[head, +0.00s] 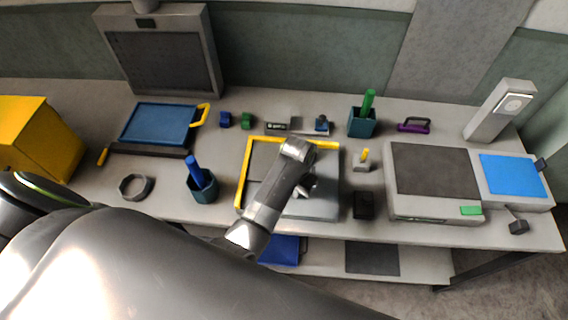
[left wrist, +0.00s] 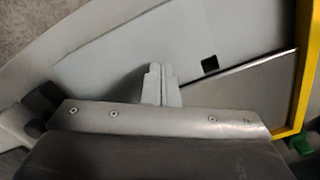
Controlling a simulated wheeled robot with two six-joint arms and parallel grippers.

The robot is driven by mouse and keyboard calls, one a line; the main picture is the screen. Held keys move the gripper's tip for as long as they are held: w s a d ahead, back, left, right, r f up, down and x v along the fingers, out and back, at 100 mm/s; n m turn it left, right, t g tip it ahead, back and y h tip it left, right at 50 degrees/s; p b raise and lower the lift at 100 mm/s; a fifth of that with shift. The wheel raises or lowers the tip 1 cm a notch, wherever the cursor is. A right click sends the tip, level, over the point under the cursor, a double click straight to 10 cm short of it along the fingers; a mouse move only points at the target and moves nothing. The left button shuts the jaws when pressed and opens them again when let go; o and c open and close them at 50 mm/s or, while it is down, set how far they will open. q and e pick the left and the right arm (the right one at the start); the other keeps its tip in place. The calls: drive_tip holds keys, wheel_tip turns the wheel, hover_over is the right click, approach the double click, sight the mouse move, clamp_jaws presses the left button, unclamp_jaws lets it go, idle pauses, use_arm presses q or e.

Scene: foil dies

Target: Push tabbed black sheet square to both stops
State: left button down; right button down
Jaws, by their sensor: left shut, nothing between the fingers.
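The two yellow stops form an L on the flat bed (head: 325,200), with a left bar (head: 243,172) and a back bar (head: 325,145). A dark grey flat area, perhaps the sheet (head: 263,158), shows in the corner, partly hidden by my left arm. I cannot make out its tab or whether it touches the stops. My left gripper (head: 306,188) is over the bed, shut and empty. In the left wrist view, its closed fingertips (left wrist: 160,72) are above a pale surface with a small black square (left wrist: 209,65), and a yellow stop (left wrist: 304,75) runs at right. My right gripper is not seen.
A blue cup (head: 202,190) and a grey ring (head: 135,187) stand left of the bed. A black block (head: 364,205) and a small yellow-knobbed piece (head: 362,162) are close on its right. A large device (head: 435,207) stands farther right.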

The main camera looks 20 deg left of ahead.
use_arm(q)
drive_tip(key=shift+f+b, duration=0.3)
drive_tip(key=shift+f, duration=0.3)
drive_tip(key=shift+p, duration=0.3)
idle(0.6)
drive_tip(key=shift+w+a+b, duration=0.2)
drive_tip(key=shift+w, duration=0.45)
drive_tip(key=shift+w+a+b, duration=0.2)
drive_tip(key=shift+w, duration=0.45)
drive_tip(key=shift+r, duration=0.1)
drive_tip(key=shift+s, duration=0.15)
drive_tip(key=shift+s+d+p, duration=0.2)
drive_tip(key=shift+s+p, duration=0.25)
wheel_tip(320, 180, up, 8)
drive_tip(key=shift+s, duration=0.1)
idle(0.7)
